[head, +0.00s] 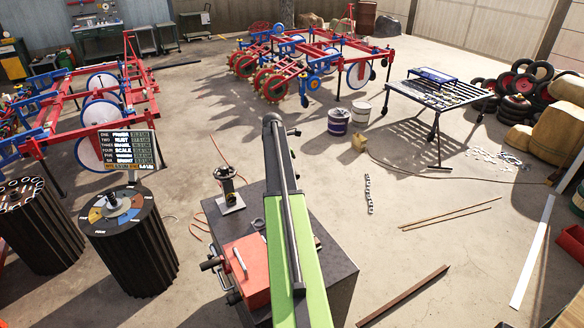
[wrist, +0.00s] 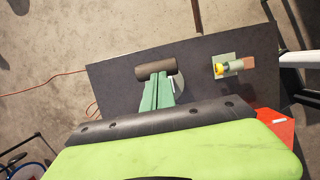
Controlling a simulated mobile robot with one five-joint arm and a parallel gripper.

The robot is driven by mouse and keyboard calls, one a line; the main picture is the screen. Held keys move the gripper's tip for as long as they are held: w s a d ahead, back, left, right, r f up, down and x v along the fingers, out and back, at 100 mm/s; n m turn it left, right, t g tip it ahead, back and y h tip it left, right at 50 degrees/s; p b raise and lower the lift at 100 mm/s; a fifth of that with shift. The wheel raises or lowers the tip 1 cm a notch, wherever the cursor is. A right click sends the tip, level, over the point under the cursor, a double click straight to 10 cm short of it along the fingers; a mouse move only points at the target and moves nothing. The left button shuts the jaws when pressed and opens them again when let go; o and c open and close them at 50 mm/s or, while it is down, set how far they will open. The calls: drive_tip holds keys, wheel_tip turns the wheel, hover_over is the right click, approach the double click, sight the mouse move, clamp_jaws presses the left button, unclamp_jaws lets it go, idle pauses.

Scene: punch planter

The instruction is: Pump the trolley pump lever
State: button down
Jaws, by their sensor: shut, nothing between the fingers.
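In the wrist view, a dark brown crossbar grip (wrist: 155,72), seemingly the pump lever's handle, lies crosswise over the dark trolley top (wrist: 112,87). Nothing shows between the fingers. The trolley's dark top (head: 315,240) shows on both sides of my arm.
A dark post on a pale square plate (head: 231,203) stands on the trolley's left side. A red box (head: 247,275) with a handle sits nearer. A ribbed black drum (head: 130,245) stands left of the trolley. Open concrete floor lies to the right, with long strips on it.

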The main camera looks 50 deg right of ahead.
drive_tip(key=a+p+v, duration=0.1)
drive_tip(key=p+v, duration=1.1)
drive_tip(key=v, duration=0.1)
drive_tip(key=shift+w+f, duration=0.2)
drive_tip(key=shift+a, duration=0.1)
